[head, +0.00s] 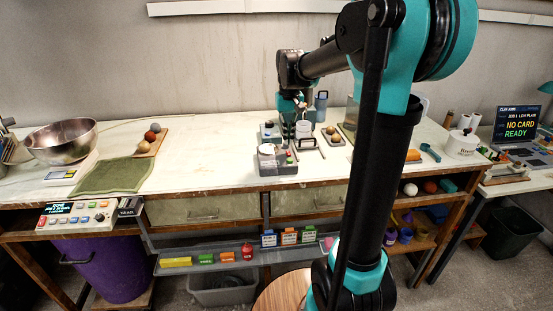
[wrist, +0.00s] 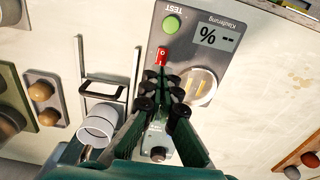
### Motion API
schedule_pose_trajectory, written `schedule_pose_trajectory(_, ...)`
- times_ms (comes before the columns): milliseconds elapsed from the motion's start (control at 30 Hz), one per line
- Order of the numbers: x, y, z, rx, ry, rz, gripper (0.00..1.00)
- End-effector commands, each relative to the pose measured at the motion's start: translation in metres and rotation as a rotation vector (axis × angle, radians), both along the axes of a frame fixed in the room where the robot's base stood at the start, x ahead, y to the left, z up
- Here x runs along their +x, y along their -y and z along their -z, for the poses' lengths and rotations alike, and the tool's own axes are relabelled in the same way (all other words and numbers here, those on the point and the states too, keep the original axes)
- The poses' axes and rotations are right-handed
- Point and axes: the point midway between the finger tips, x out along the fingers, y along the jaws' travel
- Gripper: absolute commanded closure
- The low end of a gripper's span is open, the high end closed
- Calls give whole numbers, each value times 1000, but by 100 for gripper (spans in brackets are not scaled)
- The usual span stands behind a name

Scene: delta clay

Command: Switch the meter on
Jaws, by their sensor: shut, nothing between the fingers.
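The meter (head: 271,160) is a grey box on the white bench in the head view. In the wrist view the meter (wrist: 226,62) appears upside down. Its display (wrist: 217,37) shows "-- %". In the head view my gripper (head: 301,108) is above the bench, partly hidden by the arm.
A white cup (wrist: 98,128) and a metal frame (wrist: 103,87) stand beside the meter. A small tray with brown balls (wrist: 43,98) is farther left. A metal bowl (head: 62,140) and green cloth (head: 108,176) lie at the bench's left. Bare bench lies between cloth and meter.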

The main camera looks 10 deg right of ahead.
Motion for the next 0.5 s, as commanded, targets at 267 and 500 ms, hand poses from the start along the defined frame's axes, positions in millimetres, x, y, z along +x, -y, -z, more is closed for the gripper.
schedule_pose_trajectory(267, 0, 0, -20, 0, 0, 0, 100)
schedule_pose_trajectory(500, 0, 0, -35, 0, 0, 0, 100)
